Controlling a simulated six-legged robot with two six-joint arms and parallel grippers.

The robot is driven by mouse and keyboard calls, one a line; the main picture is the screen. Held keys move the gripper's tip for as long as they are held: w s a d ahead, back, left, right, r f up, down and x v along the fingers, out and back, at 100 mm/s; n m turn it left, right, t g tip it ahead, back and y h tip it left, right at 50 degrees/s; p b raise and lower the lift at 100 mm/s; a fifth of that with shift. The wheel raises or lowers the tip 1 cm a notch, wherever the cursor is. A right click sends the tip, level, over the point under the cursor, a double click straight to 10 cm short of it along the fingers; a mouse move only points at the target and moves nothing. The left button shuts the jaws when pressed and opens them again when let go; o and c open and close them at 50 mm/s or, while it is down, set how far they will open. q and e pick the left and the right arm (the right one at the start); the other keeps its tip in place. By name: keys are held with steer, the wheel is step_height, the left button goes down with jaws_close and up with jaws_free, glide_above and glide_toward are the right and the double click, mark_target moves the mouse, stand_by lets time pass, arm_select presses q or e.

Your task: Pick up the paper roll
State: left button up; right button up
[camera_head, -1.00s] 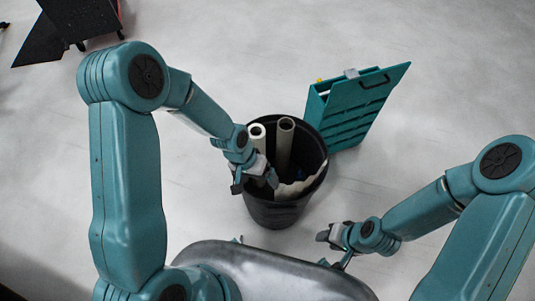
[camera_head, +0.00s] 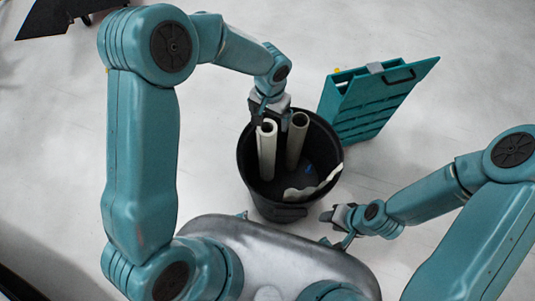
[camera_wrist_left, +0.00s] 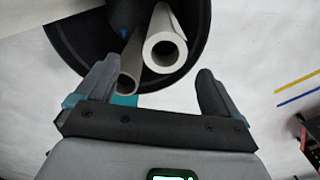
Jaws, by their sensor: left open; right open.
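A black bin (camera_head: 282,211) stands in front of me with two paper rolls upright in it. The nearer, whiter paper roll (camera_head: 266,155) leans at the left; a greyer roll (camera_head: 297,143) stands to its right. My left gripper (camera_head: 270,112) is open above the bin's far rim, close to the roll tops. In the left wrist view the open jaws (camera_wrist_left: 153,73) have the white roll's open end (camera_wrist_left: 165,50) just ahead between them, and the greyer roll (camera_wrist_left: 128,80) by the left finger. Contact cannot be told. My right gripper (camera_head: 332,222) is open and empty, right of the bin.
A crumpled pale sheet (camera_head: 313,187) lies inside the bin at the right. A teal slatted box (camera_head: 370,105) stands on the floor just behind the bin at the right. A black object (camera_head: 60,14) is at the top left. The floor at the right is clear.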

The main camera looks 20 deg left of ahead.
mark_target(267, 127)
arm_select(q)
steer(key=f, duration=0.3)
steer(key=shift+s+f, duration=0.2)
steer(key=shift+f, duration=0.2)
steer(key=f, duration=0.5)
steer(key=shift+w+a+f, duration=0.15)
steer(key=shift+a+f, duration=0.15)
steer(key=shift+a, duration=0.05)
steer(key=shift+r, duration=0.1)
steer(key=c, duration=1.7)
